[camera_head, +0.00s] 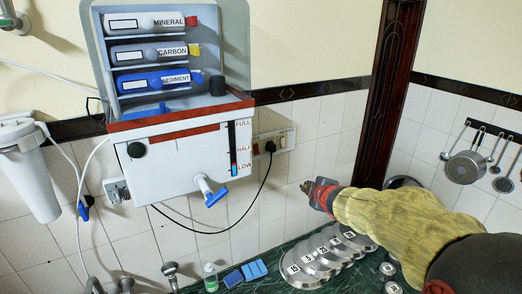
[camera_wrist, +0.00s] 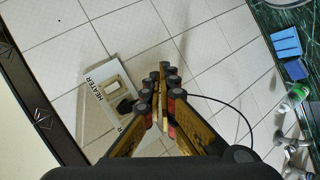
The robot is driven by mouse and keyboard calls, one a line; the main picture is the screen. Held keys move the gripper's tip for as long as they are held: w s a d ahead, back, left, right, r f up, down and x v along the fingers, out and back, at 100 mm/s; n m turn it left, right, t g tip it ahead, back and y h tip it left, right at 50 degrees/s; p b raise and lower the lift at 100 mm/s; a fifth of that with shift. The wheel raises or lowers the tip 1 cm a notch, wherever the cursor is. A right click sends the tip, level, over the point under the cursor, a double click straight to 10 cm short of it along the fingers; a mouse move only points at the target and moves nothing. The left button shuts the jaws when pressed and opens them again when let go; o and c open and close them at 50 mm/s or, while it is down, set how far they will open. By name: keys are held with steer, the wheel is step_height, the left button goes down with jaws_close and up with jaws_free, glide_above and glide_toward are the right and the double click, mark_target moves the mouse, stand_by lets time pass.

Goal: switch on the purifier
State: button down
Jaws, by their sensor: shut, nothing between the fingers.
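The purifier (camera_head: 180,160) hangs on the wall in the head view, white below with a water level gauge and a blue-levered tap. A switch board (camera_head: 285,136) is on the tiles to its right, with a black plug and cord in it. In the wrist view the board (camera_wrist: 92,75) lies left of the fingers and is lettered HEATER; part of its lettering is hidden by my gripper. My gripper (camera_head: 304,187) is shut and empty, below and right of the board in the head view. Its fingertips (camera_wrist: 163,72) meet in the wrist view. Switch positions are too small to tell.
A counter (camera_head: 330,285) with several numbered metal lids (camera_head: 300,268), a bottle (camera_head: 210,277) and blue sponges (camera_head: 254,270) lies below. A dark wooden post (camera_head: 392,80) stands behind my arm. Pans (camera_head: 466,168) hang at right. The tiled wall around the board is clear.

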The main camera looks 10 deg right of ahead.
mark_target(257, 153)
steer(key=w+a+r+n+t+y, duration=0.2)
steer(key=a+r+n+y, duration=0.3)
steer(key=a+r+n, duration=0.3)
steer(key=shift+w+a, duration=0.5)
steer(key=shift+w, duration=0.05)
steer(key=shift+w+f, duration=0.1)
steer(key=x, duration=0.4)
steer(key=p+x, duration=0.1)
steer(key=x, duration=0.4)
steer(key=p+x, duration=0.1)
steer(key=x, duration=0.3)
steer(key=shift+w+a+r, duration=0.2)
steer(key=shift+w+a, duration=0.05)
steer(key=shift+w, duration=0.2)
steer(key=shift+f+t+b, duration=0.2)
steer(key=shift+t+b, duration=0.1)
steer(key=shift+b, duration=0.2)
